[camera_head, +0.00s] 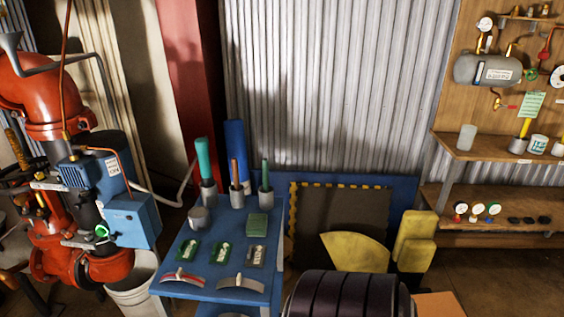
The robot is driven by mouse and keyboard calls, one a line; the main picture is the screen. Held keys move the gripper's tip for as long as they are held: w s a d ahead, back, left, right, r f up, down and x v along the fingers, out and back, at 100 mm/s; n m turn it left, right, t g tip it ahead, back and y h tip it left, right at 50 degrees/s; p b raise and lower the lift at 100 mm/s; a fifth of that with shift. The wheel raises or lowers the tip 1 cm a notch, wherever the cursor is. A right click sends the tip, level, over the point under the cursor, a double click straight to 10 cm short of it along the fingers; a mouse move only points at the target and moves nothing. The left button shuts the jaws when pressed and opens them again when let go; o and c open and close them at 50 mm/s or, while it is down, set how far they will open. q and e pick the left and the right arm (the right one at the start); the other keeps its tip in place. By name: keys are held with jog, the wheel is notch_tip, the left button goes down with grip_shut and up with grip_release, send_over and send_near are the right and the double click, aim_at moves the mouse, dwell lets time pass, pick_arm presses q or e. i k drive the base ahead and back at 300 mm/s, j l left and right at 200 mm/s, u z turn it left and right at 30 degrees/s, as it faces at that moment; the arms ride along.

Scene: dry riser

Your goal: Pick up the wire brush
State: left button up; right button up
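I cannot tell for sure which thing is the wire brush. A blue table (178,243) holds several small tools. At its back, grey cups hold upright pieces with a teal handle (204,158), a brown handle (235,173) and a green handle (265,174). At its front lie a red and grey curved piece (184,278) and a grey curved piece (241,284), each with a pale label. Neither of my grippers is in view.
Several labelled packets (222,252), a green block (257,225) and a grey cup (199,217) are also on the table. Red pipework (45,100) and a white bucket (137,291) stand left. A dark ribbed rounded shape (345,294) is front right. Wooden shelves (480,150) stand right.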

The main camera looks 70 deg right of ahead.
aim_at(234, 164)
jog(key=z, duration=1.9)
jog(key=i+l+u, duration=0.1)
jog(key=l, duration=0.25)
